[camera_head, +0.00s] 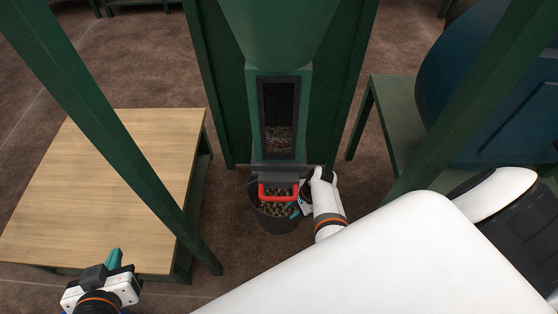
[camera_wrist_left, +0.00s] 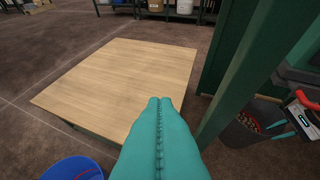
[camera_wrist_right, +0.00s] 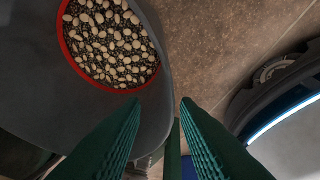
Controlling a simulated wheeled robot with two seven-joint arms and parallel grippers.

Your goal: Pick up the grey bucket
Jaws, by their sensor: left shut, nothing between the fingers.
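The grey bucket (camera_head: 273,222) stands on the floor under the green chute, with pale pebble-like pieces inside. Part of it shows at the right edge of the left wrist view (camera_wrist_left: 240,132). In the right wrist view its grey wall (camera_wrist_right: 162,85) and a red ring around the contents are close up. My right gripper (camera_head: 296,210) is at the bucket's right rim, fingers apart (camera_wrist_right: 158,105), with the wall's edge seemingly between them; contact cannot be told. My left gripper (camera_head: 115,257) is shut and empty near the wooden table's front edge, far from the bucket.
A red handle (camera_head: 277,191) sits at the chute outlet (camera_head: 279,115), directly above the bucket. The wooden table (camera_head: 120,180) is bare. Green frame posts (camera_head: 110,130) stand on both sides. A blue bucket (camera_wrist_left: 72,170) shows at the lower left of the left wrist view.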

